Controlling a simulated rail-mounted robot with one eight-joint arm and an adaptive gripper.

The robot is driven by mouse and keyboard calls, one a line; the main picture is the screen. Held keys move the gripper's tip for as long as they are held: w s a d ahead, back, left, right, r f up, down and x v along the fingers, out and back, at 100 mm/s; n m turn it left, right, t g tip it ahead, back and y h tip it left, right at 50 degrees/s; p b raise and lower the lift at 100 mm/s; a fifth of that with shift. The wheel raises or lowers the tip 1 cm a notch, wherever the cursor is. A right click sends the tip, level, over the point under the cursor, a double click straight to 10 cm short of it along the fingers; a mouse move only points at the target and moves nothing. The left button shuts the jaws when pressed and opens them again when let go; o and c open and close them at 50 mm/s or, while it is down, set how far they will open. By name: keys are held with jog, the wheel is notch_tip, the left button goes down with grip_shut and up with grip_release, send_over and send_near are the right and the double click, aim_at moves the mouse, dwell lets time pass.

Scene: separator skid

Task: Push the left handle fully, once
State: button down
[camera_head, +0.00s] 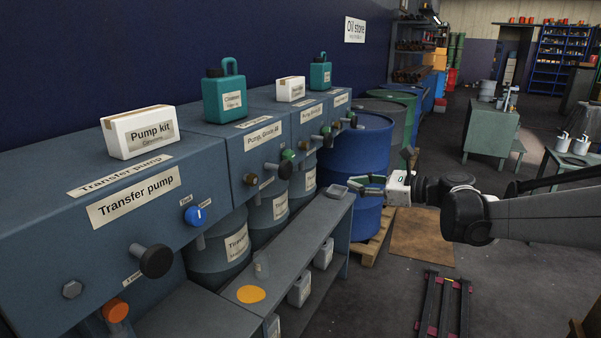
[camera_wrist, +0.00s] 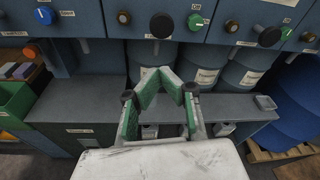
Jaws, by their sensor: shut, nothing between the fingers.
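A row of black round handles sticks out of the blue pump cabinets in the head view. The leftmost handle (camera_head: 155,260) is on the Transfer pump cabinet (camera_head: 60,235). A second handle (camera_head: 280,168) is on the Pump, Grade 46 cabinet, and a third (camera_head: 325,138) is farther back. The second handle also shows in the wrist view (camera_wrist: 162,26), above my fingers; I cannot make out the leftmost one there. My gripper (camera_head: 370,186), with green fingers, is shut and empty.
A blue knob (camera_head: 195,216) and an orange knob (camera_head: 116,310) sit near the leftmost handle. A low grey bench (camera_head: 310,225) runs below the cabinets with a small tray (camera_head: 337,191). Blue drums (camera_head: 357,150) stand behind my gripper.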

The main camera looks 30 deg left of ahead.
aim_at(288, 172)
jog(key=a, duration=0.1)
jog(key=w+a+f+m+g+y, duration=0.1)
jog(key=a, duration=0.1)
jog(key=a+m+y, duration=0.1)
jog(key=a, duration=0.1)
jog(key=shift+w+a+f+g, duration=0.15)
jog(key=shift+w+f+g, duration=0.15)
jog(key=shift+w+f, duration=0.1)
jog(key=shift+a, duration=0.1)
jog(key=a, duration=0.4)
jog(key=a+p, duration=0.1)
jog(key=a, duration=0.4)
jog(key=a+p, duration=0.1)
jog(key=a, duration=0.3)
jog(key=shift+s+a, duration=0.3)
jog(key=shift+a, duration=0.1)
jog(key=a+b, duration=0.2)
jog(key=a, duration=0.3)
jog(key=shift+s+f, duration=0.1)
jog(key=shift+s, duration=0.05)
jog(key=shift+a, duration=0.25)
